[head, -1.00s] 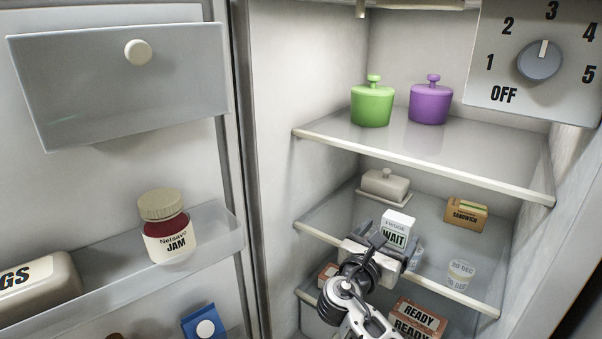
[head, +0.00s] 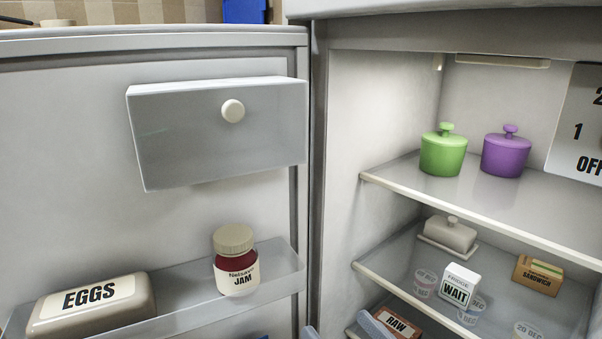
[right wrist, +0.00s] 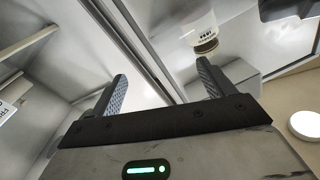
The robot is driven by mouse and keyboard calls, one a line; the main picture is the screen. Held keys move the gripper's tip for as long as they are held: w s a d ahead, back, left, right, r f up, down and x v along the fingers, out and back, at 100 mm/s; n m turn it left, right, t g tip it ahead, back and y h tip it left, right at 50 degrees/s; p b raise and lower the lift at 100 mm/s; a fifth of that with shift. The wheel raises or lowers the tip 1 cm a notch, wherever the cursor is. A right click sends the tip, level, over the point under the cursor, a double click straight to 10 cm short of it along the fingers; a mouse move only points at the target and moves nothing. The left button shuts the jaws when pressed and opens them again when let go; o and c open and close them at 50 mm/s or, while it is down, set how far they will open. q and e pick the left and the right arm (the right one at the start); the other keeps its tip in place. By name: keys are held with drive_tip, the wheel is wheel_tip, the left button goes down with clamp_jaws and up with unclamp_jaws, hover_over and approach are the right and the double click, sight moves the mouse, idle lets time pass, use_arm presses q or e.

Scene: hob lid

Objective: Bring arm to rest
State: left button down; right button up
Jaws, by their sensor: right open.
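My right gripper (head: 343,330) shows only by its two blue-grey fingertips at the bottom edge of the head view, in front of the open fridge. In the right wrist view its fingers (right wrist: 162,72) stand wide apart with nothing between them. The white WAIT carton (head: 459,287) stands upright on the middle shelf (head: 500,318), apart from the fingers. My left gripper is not in view.
The open door at left holds an eggs box (head: 92,306), a jam jar (head: 237,262) and a knobbed compartment (head: 215,150). Green (head: 443,155) and purple (head: 506,156) pots, a butter dish (head: 449,234), a sandwich box (head: 537,275) and a RAW box (head: 397,324) are inside.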

use_arm(q)
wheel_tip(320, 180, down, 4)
drive_tip(key=b, duration=0.3)
use_arm(e)
drive_tip(key=s+f+m+g, duration=0.2)
drive_tip(key=s+f, duration=0.3)
drive_tip(key=s, duration=0.2)
use_arm(q)
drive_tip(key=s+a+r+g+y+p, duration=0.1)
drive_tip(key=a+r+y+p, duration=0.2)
drive_tip(key=p, duration=1.2)
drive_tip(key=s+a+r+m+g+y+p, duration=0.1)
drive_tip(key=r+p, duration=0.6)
drive_tip(key=p, duration=0.9)
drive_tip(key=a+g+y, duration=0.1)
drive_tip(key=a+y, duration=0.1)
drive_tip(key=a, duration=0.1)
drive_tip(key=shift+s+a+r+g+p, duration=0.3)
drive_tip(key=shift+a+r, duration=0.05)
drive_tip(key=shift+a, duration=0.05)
use_arm(e)
drive_tip(key=s+d+r+n+g+h, duration=0.1)
drive_tip(key=d+r+g+h, duration=0.2)
drive_tip(key=d+r+h, duration=0.3)
wheel_tip(320, 180, up, 5)
drive_tip(key=shift+s+d+f+n, duration=0.15)
drive_tip(key=shift+s+d+n, duration=0.25)
drive_tip(key=shift+d, duration=0.3)
